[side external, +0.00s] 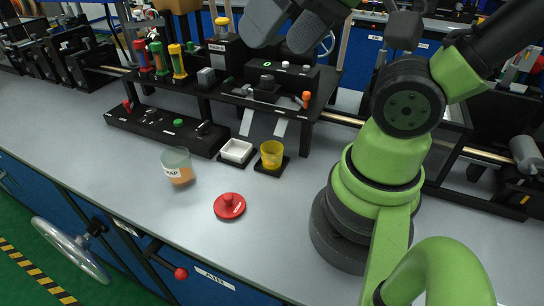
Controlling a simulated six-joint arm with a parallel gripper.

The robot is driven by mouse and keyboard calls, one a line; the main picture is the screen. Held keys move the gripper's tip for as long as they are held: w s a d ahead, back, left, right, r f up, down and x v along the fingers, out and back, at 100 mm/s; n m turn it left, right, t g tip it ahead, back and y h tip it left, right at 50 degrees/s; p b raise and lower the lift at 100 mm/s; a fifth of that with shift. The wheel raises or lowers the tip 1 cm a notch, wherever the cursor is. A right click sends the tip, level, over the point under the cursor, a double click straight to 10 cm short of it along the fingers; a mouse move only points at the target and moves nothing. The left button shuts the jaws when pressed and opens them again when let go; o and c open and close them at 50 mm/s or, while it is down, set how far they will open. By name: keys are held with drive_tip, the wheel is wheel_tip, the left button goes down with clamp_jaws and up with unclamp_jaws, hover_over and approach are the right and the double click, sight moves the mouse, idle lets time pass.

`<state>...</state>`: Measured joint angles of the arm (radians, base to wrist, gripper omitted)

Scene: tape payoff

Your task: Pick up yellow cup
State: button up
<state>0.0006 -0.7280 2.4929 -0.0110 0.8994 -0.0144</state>
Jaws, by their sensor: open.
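The yellow cup (271,154) stands upright on a small black square base (272,171), right of the white square dish. It looks translucent, and its rim is clear. My gripper (281,42) is at the top edge of the side external view, partly cut off by the frame. Its two grey fingers are apart with nothing seen between them. It appears well above the table and apart from the cup.
A clear labelled cup with orange contents (177,166), a white dish (236,151) and a red lidded disc (229,206) stand near the cup. Black fixtures (268,92) rise behind it. The grey table (120,185) is bare at front left.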

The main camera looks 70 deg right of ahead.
drive_tip(key=w+d+f+n+g+h, duration=0.2)
drive_tip(key=w+d+f+n+g, duration=0.1)
drive_tip(key=w+f+n+g, duration=0.15)
drive_tip(key=n+g+h, duration=0.3)
drive_tip(key=n+g, duration=0.2)
drive_tip(key=n, duration=0.5)
approach(273, 149)
drive_tip(key=shift+s+a+f+g, duration=0.15)
drive_tip(key=shift+s+a+f, duration=0.1)
drive_tip(key=shift+s+f, duration=0.25)
drive_tip(key=shift+s+a+f+g, duration=0.1)
drive_tip(key=shift+s+a+f, duration=0.2)
drive_tip(key=shift+f, duration=0.3)
drive_tip(key=shift+d+x, duration=0.1)
drive_tip(key=shift+x, duration=1.45)
drive_tip(key=shift+d+x, duration=0.15)
drive_tip(key=shift+x, duration=1.35)
drive_tip(key=shift+r, duration=0.1)
drive_tip(key=c, duration=1)
